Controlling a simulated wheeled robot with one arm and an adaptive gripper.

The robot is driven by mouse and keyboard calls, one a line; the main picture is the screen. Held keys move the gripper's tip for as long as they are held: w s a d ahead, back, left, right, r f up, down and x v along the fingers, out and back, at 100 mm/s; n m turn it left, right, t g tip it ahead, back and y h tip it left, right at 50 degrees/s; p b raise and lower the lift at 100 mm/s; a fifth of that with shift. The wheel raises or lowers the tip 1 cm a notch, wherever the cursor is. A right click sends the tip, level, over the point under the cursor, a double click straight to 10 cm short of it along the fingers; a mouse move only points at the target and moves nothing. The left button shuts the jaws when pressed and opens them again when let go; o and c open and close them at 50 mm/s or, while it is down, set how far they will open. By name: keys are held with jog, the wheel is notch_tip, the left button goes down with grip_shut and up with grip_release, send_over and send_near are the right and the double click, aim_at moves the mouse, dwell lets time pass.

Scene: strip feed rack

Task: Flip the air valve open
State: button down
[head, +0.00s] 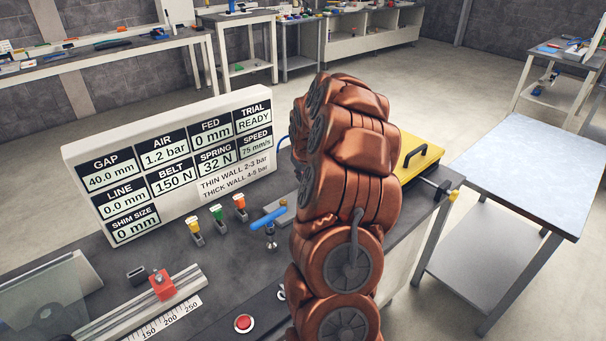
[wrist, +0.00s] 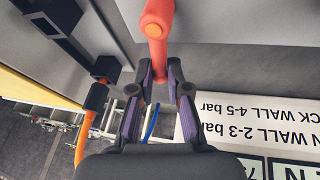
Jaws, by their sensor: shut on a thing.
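The wrist view shows a red-orange lever (wrist: 158,48) with a round orange end cap. I take it to be the air valve's handle. My gripper (wrist: 161,78) has its two fingers on either side of the lever's lower end and is shut on it. The lever's mount is out of view at the top. In the head view my copper-coloured arm hides the gripper and this lever. The display board (head: 170,165) reads AIR 1.2 bar.
A blue-handled lever (head: 269,217) and several coloured toggles (head: 217,213) stand before the board. A yellow cover (head: 414,157) with a black handle is right of my arm. In the wrist view a black fitting with an orange hose (wrist: 85,138) is left of the fingers.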

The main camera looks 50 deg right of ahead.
jog(key=shift+f, duration=0.1)
jog(key=shift+a+n+b, duration=0.15)
jog(key=shift+n+b, duration=0.15)
jog(key=shift+b, duration=0.15)
jog(key=shift+w+a+n+y+b, duration=0.1)
jog(key=shift+a+n+y+b, duration=0.15)
jog(key=shift+n, duration=0.25)
jog(key=c, duration=1.1)
grip_release()
jog(key=shift+c, duration=0.2)
jog(key=v, duration=1.2)
jog(key=shift+s, duration=0.25)
